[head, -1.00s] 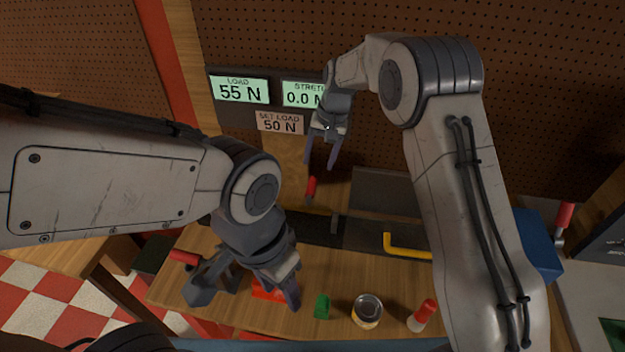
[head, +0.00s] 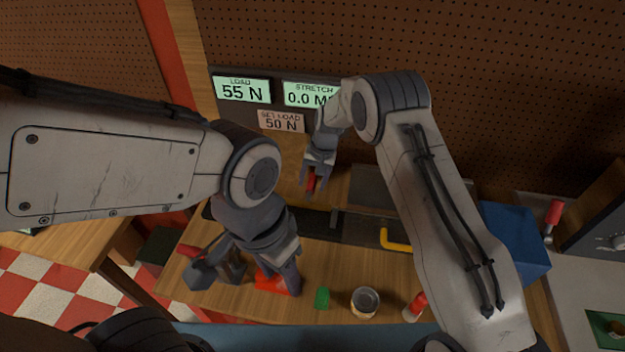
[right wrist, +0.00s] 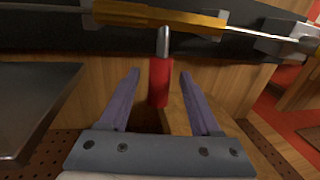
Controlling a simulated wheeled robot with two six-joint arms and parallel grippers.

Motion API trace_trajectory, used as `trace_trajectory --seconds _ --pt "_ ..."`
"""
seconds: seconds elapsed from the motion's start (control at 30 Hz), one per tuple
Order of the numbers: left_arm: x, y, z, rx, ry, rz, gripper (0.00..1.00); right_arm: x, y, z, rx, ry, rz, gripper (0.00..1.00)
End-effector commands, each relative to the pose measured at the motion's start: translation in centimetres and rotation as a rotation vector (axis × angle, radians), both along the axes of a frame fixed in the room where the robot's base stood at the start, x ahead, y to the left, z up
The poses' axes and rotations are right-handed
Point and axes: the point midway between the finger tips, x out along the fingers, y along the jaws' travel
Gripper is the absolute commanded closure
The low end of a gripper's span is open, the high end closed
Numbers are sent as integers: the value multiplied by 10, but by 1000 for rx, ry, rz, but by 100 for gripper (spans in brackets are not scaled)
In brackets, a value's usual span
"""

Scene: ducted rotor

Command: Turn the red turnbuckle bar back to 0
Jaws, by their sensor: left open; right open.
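The red turnbuckle bar (head: 311,182) stands at the back edge of the dark rail. In the right wrist view the red bar (right wrist: 159,82) has a metal tip reaching toward a yellow-orange body (right wrist: 160,17). My right gripper (head: 314,188) is open around the red bar, one finger on each side. In the right wrist view a gap shows between the bar and each finger of the right gripper (right wrist: 159,76). My left gripper (head: 287,287) is low over the bench front, beside a red piece (head: 268,282); its fingertips are hard to make out.
Displays read load (head: 242,91) 55 N, stretch (head: 309,95) 0.0, set load (head: 281,121) 50 N. A green block (head: 322,299), a can (head: 365,302) and a red-capped bottle (head: 414,307) stand at the front. A yellow bent handle (head: 397,241) and a blue box (head: 515,240) lie right.

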Motion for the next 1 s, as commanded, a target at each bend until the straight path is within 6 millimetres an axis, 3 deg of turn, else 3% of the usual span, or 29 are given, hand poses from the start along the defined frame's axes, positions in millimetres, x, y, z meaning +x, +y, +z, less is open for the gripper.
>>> trace_trajectory --seconds 0.07,0.23,0.27,1.0 --pt "0 0 0 0 0 0 50 0 0 0 0 0 0 36" --pt "0 0 0 0 0 0 50 0 0 0 0 0 0 97" --pt "0 0 0 0 0 0 50 0 0 1 0 0 0 100" --pt "0 0 0 0 0 0 50 0 0 1 1 -1 0 100"
